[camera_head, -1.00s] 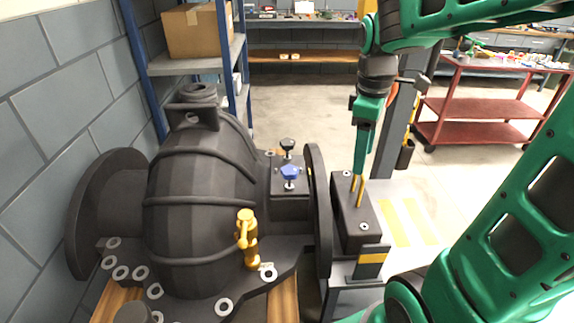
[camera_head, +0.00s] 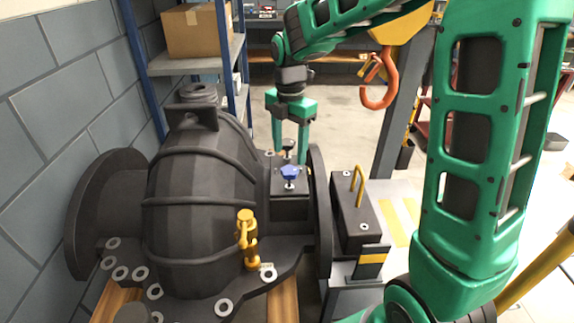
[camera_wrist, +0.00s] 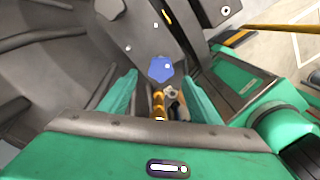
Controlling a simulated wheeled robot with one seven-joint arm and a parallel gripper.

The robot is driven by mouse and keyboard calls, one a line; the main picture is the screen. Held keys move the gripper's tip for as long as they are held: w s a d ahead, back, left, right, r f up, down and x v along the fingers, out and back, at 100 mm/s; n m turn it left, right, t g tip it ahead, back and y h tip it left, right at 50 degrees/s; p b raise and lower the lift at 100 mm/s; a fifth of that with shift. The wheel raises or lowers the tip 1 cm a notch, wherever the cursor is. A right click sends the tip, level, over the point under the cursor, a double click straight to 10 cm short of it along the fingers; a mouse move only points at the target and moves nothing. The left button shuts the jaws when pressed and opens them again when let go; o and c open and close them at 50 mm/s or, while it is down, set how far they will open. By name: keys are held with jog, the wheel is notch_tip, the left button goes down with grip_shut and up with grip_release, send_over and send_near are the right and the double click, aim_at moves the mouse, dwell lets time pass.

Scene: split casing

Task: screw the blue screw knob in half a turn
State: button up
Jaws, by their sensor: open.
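The blue screw knob (camera_head: 290,172) stands on a screw on top of the dark block at the right of the casing (camera_head: 200,190). In the wrist view the blue knob (camera_wrist: 160,68) lies just beyond the fingertips, near the middle. A black knob (camera_head: 288,144) stands just behind it. My green gripper (camera_head: 290,150) points down above and behind the blue knob, near the black knob. Its two fingers are apart with nothing gripped, and they also show in the wrist view (camera_wrist: 158,90). I cannot tell whether a finger touches the black knob.
A dark flange (camera_head: 318,210) rises just right of the knobs. A block with a yellow handle (camera_head: 357,185) stands beyond it. A yellow valve (camera_head: 246,238) is in front. An orange hook (camera_head: 378,82) hangs at the upper right. Blue shelving (camera_head: 229,70) stands behind.

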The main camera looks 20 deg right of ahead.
aim_at(289, 169)
notch_tip(289, 169, down, 6)
jog(key=shift+r, duration=0.1)
dwell(0.4)
jog(key=c, duration=1.1)
